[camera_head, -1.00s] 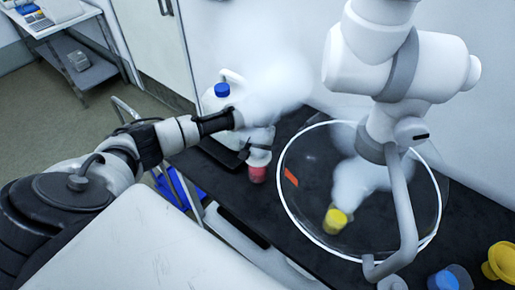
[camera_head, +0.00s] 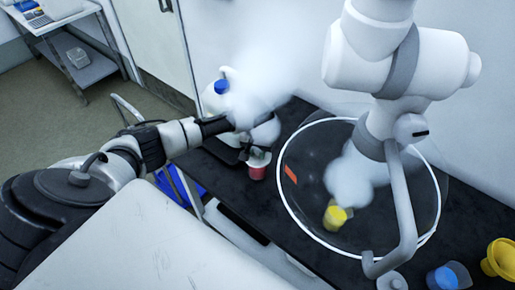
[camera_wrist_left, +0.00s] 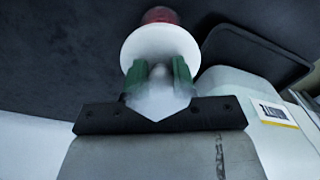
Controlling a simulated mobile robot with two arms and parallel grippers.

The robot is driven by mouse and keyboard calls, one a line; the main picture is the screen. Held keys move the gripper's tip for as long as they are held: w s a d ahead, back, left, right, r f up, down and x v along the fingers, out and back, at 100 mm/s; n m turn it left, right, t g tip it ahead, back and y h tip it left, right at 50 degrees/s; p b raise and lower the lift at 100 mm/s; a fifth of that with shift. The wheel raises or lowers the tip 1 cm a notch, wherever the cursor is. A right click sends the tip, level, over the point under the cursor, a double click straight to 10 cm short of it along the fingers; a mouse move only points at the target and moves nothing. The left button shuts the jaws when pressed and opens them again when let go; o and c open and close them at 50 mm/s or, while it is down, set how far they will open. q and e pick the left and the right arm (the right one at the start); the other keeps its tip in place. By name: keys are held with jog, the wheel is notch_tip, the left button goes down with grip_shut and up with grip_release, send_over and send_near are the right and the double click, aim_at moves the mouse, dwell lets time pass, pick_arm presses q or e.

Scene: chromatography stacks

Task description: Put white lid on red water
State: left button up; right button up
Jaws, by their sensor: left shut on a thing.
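The red water (camera_head: 257,172) is in a small container on the black bench, left of the clear round hood in the head view. In the left wrist view its red part (camera_wrist_left: 160,15) shows beyond the white lid. The white lid (camera_wrist_left: 160,44) is a round disc between the green fingertips of my left gripper (camera_wrist_left: 158,77), which is shut on it. In the head view my left gripper (camera_head: 258,150) is right over the red water. Vapour partly covers the arm's end, and I cannot tell whether the lid touches the container rim. My right gripper is not in view.
A white extraction arm (camera_head: 400,70) with a clear round hood (camera_head: 303,225) stands to the right, over a yellow container (camera_head: 335,216). A blue container (camera_head: 442,279) and a yellow funnel (camera_head: 499,260) are at the right. A blue-capped bottle (camera_head: 222,87) stands behind my left arm.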

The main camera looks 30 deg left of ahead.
pick_arm(q)
jog(key=o, duration=1.4)
jog(key=shift+r, duration=0.1)
notch_tip(320, 180, up, 7)
jog(key=p, duration=0.8)
jog(key=shift+f, duration=0.2)
